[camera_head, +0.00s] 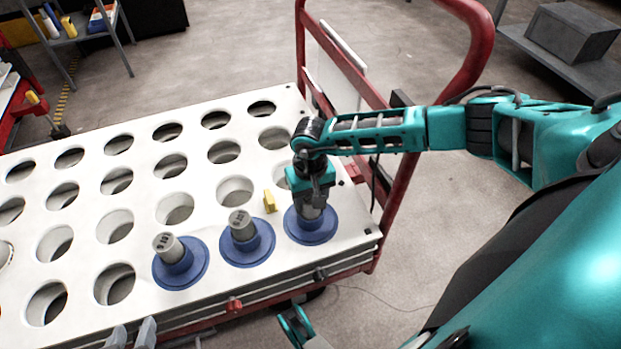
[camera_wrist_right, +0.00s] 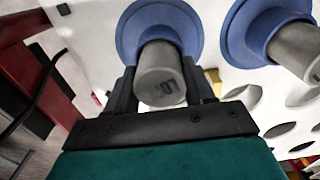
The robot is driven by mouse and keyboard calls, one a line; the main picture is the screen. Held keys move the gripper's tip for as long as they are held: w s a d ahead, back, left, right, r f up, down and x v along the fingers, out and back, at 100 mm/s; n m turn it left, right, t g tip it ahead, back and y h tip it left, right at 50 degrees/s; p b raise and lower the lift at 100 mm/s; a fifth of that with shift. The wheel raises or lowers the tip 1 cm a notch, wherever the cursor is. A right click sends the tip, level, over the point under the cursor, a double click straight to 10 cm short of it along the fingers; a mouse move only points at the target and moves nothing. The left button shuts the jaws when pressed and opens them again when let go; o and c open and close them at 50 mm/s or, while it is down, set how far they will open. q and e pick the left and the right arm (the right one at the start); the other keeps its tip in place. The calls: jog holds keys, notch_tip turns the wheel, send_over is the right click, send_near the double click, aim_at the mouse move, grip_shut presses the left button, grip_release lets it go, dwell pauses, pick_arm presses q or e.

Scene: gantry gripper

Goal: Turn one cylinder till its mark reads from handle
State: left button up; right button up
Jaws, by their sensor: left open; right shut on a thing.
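Three grey cylinders stand in blue flanged collars along the near edge of the white perforated board. The left cylinder (camera_head: 168,246) and the middle cylinder (camera_head: 241,224) lean a little and show dark marks on their tops. My right gripper (camera_head: 314,203) is shut on the right cylinder (camera_wrist_right: 162,78), whose blue collar (camera_head: 312,231) rests on the board. In the right wrist view its fingers lie either side of this cylinder, and a dark mark shows on its end face. My left gripper (camera_head: 132,336) is open and empty at the bottom edge, its fingertips just in view.
The white board (camera_head: 140,145) has rows of open round holes and lies on a red cart with a tall red handle (camera_head: 480,45) at the right. A small yellow block (camera_head: 270,201) stands between the middle and right cylinders. Shelves stand farther back.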

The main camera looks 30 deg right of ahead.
jog(key=shift+n, duration=0.8)
jog(key=shift+b, duration=0.3)
jog(key=shift+n+b, duration=0.3)
jog(key=shift+n, duration=1.1)
jog(key=shift+d, duration=0.1)
jog(key=shift+r+n, duration=0.1)
jog(key=shift+n, duration=1.4)
